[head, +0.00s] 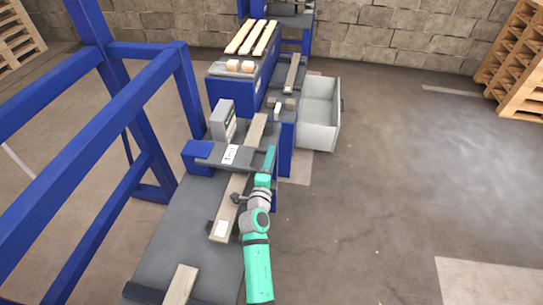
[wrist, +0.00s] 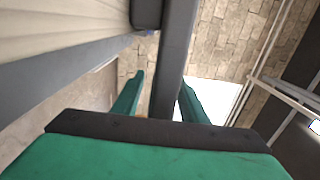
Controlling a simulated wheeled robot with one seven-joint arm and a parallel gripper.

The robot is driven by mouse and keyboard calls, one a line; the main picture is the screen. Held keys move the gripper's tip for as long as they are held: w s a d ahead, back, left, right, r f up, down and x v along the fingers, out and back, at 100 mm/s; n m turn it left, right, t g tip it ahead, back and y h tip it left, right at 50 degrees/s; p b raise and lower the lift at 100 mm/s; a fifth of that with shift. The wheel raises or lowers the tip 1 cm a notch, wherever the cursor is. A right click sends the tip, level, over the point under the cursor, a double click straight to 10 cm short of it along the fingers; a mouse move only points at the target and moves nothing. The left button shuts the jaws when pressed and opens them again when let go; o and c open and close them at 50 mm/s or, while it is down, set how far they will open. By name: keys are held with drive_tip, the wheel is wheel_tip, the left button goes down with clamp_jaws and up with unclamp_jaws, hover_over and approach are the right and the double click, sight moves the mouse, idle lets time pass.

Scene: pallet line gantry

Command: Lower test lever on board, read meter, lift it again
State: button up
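A wooden board (head: 230,203) lies lengthwise on the dark conveyor bed. A dark grey lever bar (head: 207,153) with a white label crosses above it; I cannot tell whether it touches the board. A grey meter box (head: 223,119) stands to the left of the board; its reading is too small to make out. My gripper (head: 268,160) is at the bar's right end. In the wrist view, my gripper (wrist: 160,92) is open, with a dark grey bar (wrist: 174,60) between its teal fingers and a visible gap beside the left finger.
Blue frame posts (head: 130,120) stand at the left. A light grey bin (head: 320,113) stands right of the line. Another board (head: 180,287) lies near the front of the bed. Pallets (head: 520,70) are stacked at the far right. The floor on the right is clear.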

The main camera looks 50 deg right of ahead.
drive_tip(key=v, duration=0.9)
drive_tip(key=shift+a, duration=0.1)
idle(0.5)
